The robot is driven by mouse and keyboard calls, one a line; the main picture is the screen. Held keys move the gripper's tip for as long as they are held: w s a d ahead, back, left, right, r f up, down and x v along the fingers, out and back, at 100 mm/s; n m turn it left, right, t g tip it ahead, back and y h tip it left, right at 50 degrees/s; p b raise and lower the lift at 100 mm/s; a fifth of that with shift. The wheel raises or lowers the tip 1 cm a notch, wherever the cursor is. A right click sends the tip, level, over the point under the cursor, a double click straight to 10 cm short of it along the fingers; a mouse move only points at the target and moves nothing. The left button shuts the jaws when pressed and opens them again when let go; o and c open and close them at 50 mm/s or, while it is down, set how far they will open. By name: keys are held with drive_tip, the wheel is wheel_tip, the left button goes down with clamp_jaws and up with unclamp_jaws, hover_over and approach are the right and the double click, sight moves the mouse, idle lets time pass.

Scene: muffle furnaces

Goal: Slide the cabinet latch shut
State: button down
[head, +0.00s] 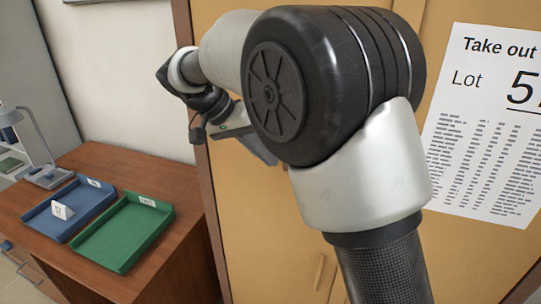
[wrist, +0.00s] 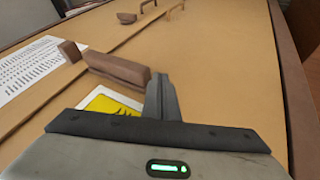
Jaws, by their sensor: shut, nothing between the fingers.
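A brown wooden bar, which looks like the latch (wrist: 117,68), lies on the tan cabinet door (wrist: 220,60) in the wrist view, right of the seam between the doors. A small brown block (wrist: 70,50) stands at the seam, just off the bar's left end. My gripper (wrist: 160,82) is shut and empty, its fingertips right beside the bar's right end; I cannot tell if they touch. In the head view my gripper's grey body (head: 258,146) shows partly at the cabinet (head: 265,215), while my arm hides its fingertips and the latch.
A yellow warning label (wrist: 108,103) lies on the door below the bar. A printed notice (head: 490,125) hangs on the cabinet. A desk at left holds a blue tray (head: 45,222), green tray (head: 125,262) and lamp.

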drive_tip(key=shift+s+d, duration=0.2)
drive_tip(key=shift+d, duration=0.35)
drive_tip(key=s+d+b, duration=0.3)
drive_tip(key=d+b, duration=0.1)
drive_tip(key=d, duration=0.4)
drive_tip(key=shift+d, duration=0.15)
